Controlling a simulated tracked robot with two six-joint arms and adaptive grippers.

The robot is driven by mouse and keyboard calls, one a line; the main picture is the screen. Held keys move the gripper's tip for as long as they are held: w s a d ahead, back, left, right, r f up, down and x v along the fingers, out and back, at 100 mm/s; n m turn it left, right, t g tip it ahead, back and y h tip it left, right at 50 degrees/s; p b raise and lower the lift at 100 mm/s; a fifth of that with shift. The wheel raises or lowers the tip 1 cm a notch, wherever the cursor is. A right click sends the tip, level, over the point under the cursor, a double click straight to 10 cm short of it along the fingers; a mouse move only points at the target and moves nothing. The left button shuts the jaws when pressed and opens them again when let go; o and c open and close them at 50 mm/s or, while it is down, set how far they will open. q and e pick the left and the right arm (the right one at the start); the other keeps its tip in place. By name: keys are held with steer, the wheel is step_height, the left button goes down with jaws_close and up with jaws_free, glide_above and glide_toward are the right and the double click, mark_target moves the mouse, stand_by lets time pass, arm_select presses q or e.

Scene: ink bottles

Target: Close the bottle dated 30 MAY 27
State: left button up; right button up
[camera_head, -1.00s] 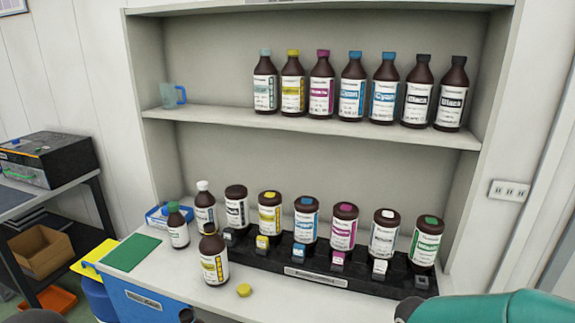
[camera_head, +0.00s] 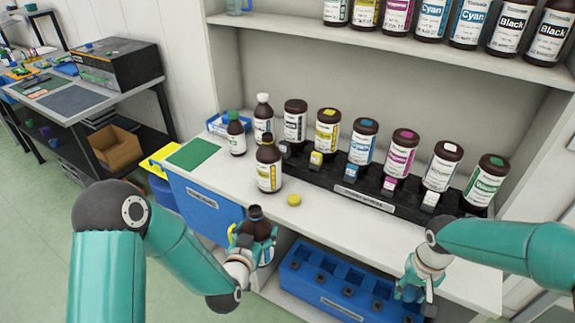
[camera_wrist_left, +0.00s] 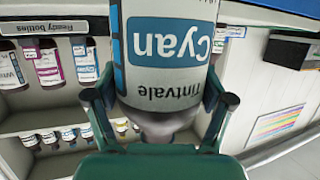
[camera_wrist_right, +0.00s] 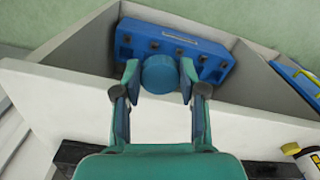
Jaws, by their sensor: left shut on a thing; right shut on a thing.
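My left gripper (camera_head: 256,234) is shut on a brown bottle (camera_head: 255,214) with a white and blue label, held in front of the counter's edge. Its dark top shows no coloured cap. In the left wrist view the bottle (camera_wrist_left: 168,45) shows upside down, with "Cyan" and "Tintvale" on the label, between the two fingers (camera_wrist_left: 160,105). No date can be read on it. My right gripper (camera_head: 410,292) is to the right and lower, in front of the counter. In the right wrist view it is shut on a round blue cap (camera_wrist_right: 160,74).
A brown bottle with a yellow-marked label (camera_head: 268,165) stands on the counter (camera_head: 225,178) beside a loose yellow cap (camera_head: 294,199). Several bottles stand along a black rack (camera_head: 365,198). A blue crate (camera_head: 330,283) is below the counter's edge.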

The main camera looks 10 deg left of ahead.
arm_select(q)
steer(key=s+d+m+g+h, duration=0.1)
steer(key=s+d+m+h, duration=0.3)
steer(key=d, duration=0.3)
steer(key=s+d+f+m+g+h, duration=0.1)
steer(key=s+d+m+h, duration=0.3)
steer(key=d, duration=0.4)
steer(key=shift+s+d+f+g+h, duration=0.15)
steer(key=shift+s+f+g+h, duration=0.15)
steer(key=shift+s+g+h, duration=0.3)
steer(key=shift+f, duration=0.1)
